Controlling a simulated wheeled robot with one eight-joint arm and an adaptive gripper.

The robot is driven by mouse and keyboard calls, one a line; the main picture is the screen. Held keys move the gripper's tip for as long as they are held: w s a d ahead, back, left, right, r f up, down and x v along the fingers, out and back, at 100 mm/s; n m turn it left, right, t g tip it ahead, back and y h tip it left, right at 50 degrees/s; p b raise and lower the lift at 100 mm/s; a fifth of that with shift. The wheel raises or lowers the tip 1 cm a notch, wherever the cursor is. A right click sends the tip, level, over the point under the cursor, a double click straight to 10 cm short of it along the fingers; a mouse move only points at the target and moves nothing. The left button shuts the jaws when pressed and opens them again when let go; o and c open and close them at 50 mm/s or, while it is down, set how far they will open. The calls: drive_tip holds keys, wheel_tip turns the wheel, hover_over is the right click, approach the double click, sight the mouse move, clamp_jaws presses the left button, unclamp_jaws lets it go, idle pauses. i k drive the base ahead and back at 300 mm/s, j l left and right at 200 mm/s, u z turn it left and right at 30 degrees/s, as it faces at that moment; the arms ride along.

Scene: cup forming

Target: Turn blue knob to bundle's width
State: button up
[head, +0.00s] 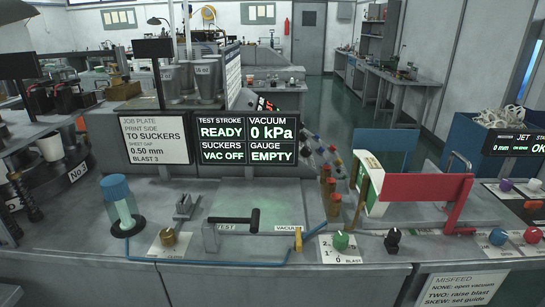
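A small blue knob (498,237) sits on a white plate at the far right of the bench, left of a red knob (531,236). Its pointer and any scale marks are too small to read. A stack with white and green edges (374,190), perhaps the bundle, stands by a red bar (425,187) right of centre. Its width cannot be read. A dark display (513,145) at the right edge shows "0 mm" and "OK", with its other text partly cut off. My gripper is not in view.
A green knob (341,240) and a black knob (392,242) sit along the front edge. A black-handled lever (238,220) stands at the centre. A blue-capped cylinder (118,205) stands at left. Purple (506,185) and white (534,184) knobs are behind the blue one.

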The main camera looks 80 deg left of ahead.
sight(498, 236)
drive_tip(key=j+u, duration=0.1)
drive_tip(key=u, duration=0.3)
drive_tip(key=j+u, duration=0.1)
drive_tip(key=u, duration=0.35)
drive_tip(key=i+u, duration=0.1)
drive_tip(key=u, duration=0.3)
drive_tip(key=j+u, duration=0.1)
drive_tip(key=u, duration=0.35)
drive_tip(key=i+u, duration=0.1)
drive_tip(key=u, duration=0.3)
drive_tip(key=i+u, duration=0.15)
drive_tip(key=k+j, duration=0.05)
